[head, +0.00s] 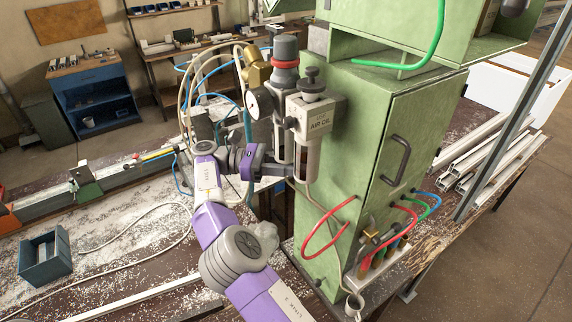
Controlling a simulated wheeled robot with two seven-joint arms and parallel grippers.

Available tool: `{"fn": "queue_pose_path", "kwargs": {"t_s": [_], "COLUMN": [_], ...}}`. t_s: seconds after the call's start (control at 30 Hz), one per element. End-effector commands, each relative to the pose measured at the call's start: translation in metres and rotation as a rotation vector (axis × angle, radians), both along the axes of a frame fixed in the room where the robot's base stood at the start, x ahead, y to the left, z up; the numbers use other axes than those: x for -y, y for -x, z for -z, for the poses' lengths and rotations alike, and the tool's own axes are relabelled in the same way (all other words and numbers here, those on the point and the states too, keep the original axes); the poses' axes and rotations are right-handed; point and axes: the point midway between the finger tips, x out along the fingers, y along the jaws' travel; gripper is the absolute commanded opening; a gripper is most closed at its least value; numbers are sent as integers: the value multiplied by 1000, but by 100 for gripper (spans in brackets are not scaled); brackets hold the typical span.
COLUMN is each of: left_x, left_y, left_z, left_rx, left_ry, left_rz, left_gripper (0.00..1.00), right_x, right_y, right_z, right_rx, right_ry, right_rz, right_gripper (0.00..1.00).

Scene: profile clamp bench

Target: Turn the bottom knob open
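The air unit on the green cabinet has a left filter-regulator with a grey top knob (286,48) above a red ring (286,64). Beside it stands a lubricator (319,119) labelled "AIR OIL", with a dark top knob (312,77) and a clear bowl (308,158). My purple arm rises from the bottom of the view, and I take it as my left one. Its gripper (284,171) points right, at the lower end of the left filter bowl (283,140). The bottom knob is not clearly visible, and the fingers are too small to read. My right gripper is not in view.
A pressure gauge (262,104), a brass fitting (257,70) and several hoses crowd the left of the air unit. The green cabinet (350,150) stands close on the right. A red hose (318,236) loops below. A blue bin (44,254) sits on the chip-covered bench.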

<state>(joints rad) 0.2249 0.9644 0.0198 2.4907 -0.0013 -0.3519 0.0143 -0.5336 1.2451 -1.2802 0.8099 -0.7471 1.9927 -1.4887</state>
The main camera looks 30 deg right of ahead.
Motion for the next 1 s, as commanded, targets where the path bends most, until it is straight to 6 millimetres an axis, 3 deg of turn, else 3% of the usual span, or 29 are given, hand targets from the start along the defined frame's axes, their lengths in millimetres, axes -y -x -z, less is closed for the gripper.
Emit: {"fn": "queue_pose_path", "kwargs": {"t_s": [0.57, 0.6, 0.7, 1.0], "left_x": [0, 0, 0, 0], "left_y": [0, 0, 0, 0], "left_z": [0, 0, 0, 0], "left_rx": [0, 0, 0, 0], "left_ry": [0, 0, 0, 0], "left_rz": [0, 0, 0, 0], "left_gripper": [0, 0, 0, 0], "right_x": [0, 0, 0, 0], "right_y": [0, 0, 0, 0], "right_z": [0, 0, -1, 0], "right_rx": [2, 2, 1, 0], "right_ry": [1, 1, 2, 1], "right_rz": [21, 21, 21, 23], "right_gripper": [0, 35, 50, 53]}}
